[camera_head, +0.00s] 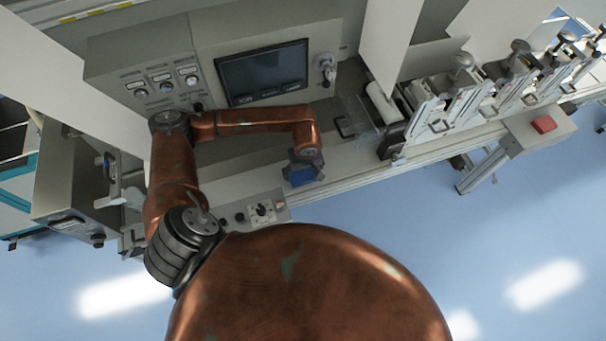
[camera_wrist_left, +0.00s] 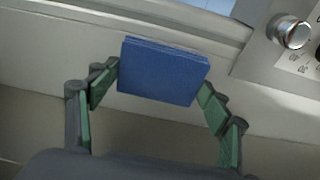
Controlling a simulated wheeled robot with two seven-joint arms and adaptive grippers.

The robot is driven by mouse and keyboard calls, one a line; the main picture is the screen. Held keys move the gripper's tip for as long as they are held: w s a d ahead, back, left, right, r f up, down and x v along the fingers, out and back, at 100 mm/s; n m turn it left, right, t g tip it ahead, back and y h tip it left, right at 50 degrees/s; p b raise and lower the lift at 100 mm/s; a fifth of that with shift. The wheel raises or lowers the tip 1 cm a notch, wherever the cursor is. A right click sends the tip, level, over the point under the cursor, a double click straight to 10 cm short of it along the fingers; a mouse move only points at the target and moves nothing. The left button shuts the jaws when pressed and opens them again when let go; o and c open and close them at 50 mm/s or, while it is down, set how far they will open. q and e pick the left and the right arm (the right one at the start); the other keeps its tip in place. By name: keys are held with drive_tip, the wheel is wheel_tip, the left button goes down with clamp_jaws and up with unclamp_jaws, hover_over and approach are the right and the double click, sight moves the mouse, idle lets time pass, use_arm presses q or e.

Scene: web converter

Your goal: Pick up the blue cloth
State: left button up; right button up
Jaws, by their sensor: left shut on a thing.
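The blue cloth (camera_wrist_left: 160,72) is a folded, flat block between the green-padded fingers of my left gripper (camera_wrist_left: 158,85) in the left wrist view. The fingers touch it on both its left and right sides. In the head view the blue cloth (camera_head: 300,177) shows at the end of my left gripper (camera_head: 303,172), over the front ledge of the machine. I cannot tell whether the cloth touches the ledge. My right gripper is not in view.
A control panel with knobs (camera_head: 163,85) and a dark screen (camera_head: 262,72) stand behind my left arm. A small knob box (camera_head: 262,211) is on the ledge. Rollers and clamps (camera_head: 440,112) line the machine at right. The blue floor (camera_head: 400,235) in front is clear.

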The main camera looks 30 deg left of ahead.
use_arm(q)
drive_tip(key=shift+r+b, duration=0.3)
drive_tip(key=shift+r, duration=0.5)
drive_tip(key=s+d+r+b, duration=0.2)
drive_tip(key=s+d+r, duration=0.7)
drive_tip(key=s+r, duration=0.1)
drive_tip(key=shift+s+r+b, duration=0.35)
drive_tip(key=shift+r+b, duration=0.05)
drive_tip(key=shift+r, duration=0.35)
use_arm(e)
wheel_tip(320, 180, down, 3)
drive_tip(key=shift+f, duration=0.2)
use_arm(q)
drive_tip(key=shift+d, duration=0.1)
